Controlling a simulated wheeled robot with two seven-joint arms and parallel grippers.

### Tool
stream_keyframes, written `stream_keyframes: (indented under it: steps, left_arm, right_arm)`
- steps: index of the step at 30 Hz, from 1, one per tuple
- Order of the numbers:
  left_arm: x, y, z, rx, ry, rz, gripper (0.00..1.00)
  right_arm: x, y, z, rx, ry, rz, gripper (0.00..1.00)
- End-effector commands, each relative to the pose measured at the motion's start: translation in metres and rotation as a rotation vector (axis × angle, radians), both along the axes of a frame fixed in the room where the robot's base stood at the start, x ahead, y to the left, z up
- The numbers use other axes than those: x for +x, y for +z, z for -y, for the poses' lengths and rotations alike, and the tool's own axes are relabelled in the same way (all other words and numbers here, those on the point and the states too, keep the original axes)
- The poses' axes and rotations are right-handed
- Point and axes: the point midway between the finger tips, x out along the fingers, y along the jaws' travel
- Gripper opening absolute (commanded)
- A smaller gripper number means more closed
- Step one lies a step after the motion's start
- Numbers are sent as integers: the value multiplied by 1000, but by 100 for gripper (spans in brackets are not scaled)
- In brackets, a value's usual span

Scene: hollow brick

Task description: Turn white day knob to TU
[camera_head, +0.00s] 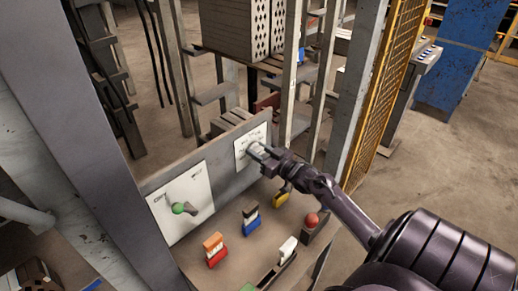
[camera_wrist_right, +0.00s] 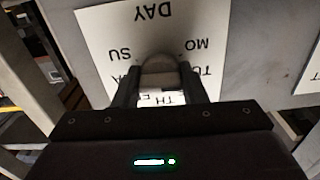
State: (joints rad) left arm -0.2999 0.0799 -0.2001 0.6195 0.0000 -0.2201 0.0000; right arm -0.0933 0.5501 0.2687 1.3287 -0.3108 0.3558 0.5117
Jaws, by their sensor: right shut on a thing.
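The white day knob (camera_wrist_right: 158,64) sits on a white plate (camera_wrist_right: 100,32) marked DAY, which appears upside down in the right wrist view. SU is on the left of the knob, MO on the right, and part of TU shows below MO. TH shows between the fingers, and other marks are partly covered. My right gripper (camera_wrist_right: 158,80) is shut on the knob, a finger on each side. In the head view the right gripper (camera_head: 257,151) reaches the day plate (camera_head: 243,146) on the panel. I cannot tell which mark the knob points to. My left gripper is out of view.
A second white plate (camera_head: 163,207) with a green-tipped lever (camera_head: 179,208) is left on the same panel. Orange-red (camera_head: 214,249) and blue-black (camera_head: 251,218) switches, a yellow handle (camera_head: 281,198) and a red ball knob (camera_head: 312,220) stand on the desk below. A metal post (camera_head: 293,75) rises behind.

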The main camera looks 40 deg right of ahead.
Motion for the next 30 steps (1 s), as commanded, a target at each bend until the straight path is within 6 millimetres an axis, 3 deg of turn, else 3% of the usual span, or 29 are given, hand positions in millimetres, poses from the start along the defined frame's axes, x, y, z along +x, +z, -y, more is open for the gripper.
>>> stream_keyframes:
  steps: [9,24,25,30]
  left_arm:
    - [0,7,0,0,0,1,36]
    - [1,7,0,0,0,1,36]
    - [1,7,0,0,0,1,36]
    - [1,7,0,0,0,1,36]
  right_arm:
    - [0,0,0,115,0,-11,15]
    - [0,-1,0,134,-1,-14,15]
    - [0,-1,0,134,-1,-14,41]
    - [0,0,0,133,-1,-12,60]
